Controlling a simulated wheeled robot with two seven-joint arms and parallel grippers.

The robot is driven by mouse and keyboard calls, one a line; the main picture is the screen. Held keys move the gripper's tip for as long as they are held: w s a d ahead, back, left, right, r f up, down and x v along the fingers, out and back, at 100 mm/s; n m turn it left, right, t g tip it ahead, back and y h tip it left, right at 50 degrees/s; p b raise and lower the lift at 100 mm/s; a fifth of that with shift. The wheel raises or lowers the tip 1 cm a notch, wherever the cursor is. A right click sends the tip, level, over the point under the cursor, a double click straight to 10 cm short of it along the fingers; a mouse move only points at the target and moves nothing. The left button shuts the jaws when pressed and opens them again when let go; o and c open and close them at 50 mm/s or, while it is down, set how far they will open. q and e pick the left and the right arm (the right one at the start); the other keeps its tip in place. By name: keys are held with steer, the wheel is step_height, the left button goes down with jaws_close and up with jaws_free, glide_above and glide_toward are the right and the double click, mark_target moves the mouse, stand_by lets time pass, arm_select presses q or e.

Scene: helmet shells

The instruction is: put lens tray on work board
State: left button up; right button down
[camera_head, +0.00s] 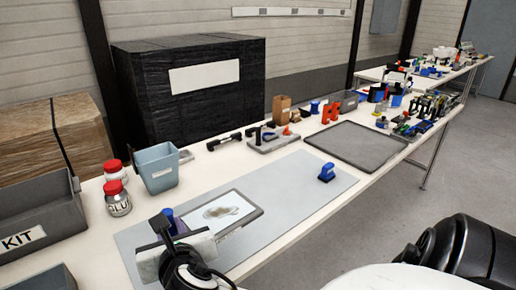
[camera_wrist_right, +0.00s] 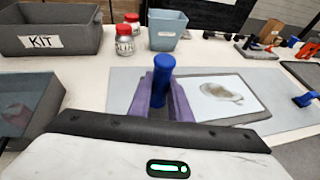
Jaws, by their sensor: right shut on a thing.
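The lens tray (camera_head: 232,219) is a flat, dark-rimmed tray with a whitish face and a brownish lens-like shape; it also shows in the right wrist view (camera_wrist_right: 222,95). It is over the left part of the pale grey work board (camera_head: 285,185), seen also in the wrist view (camera_wrist_right: 283,115). My right gripper (camera_head: 174,224) is at the tray's left end. Its purple fingers (camera_wrist_right: 160,97) are shut around an upright blue handle (camera_wrist_right: 163,70) there. The gripper hides the handle's foot. I cannot tell whether the tray touches the board. My left gripper is not in view.
A blue-handled block (camera_head: 327,173) stands on the board's right part. Red-lidded jars (camera_head: 118,198), a blue-grey bin (camera_head: 157,168) and a KIT box (camera_head: 35,220) stand to the left. A grey tray (camera_head: 358,145) lies beyond the board. The board's middle right is clear.

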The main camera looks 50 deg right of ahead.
mark_target(188, 213)
steer(key=w+d+f, duration=0.2)
steer(key=w+d, duration=0.5)
steer(key=d, duration=0.2)
steer(key=f, duration=0.1)
steer(key=f+b, duration=0.1)
steer(key=f, duration=0.3)
steer(key=shift+w+d+f, duration=0.2)
steer(key=shift+w+d, duration=0.1)
steer(key=shift+d, duration=0.1)
steer(key=shift+h, duration=0.3)
steer(key=shift+f+b, duration=0.65)
steer(key=shift+f, duration=1.45)
steer(key=shift+f, duration=0.15)
steer(key=c, duration=1.8)
jaws_free()
steer(key=shift+o, duration=0.9)
steer(key=p+v, duration=0.1)
steer(key=v, duration=1.1)
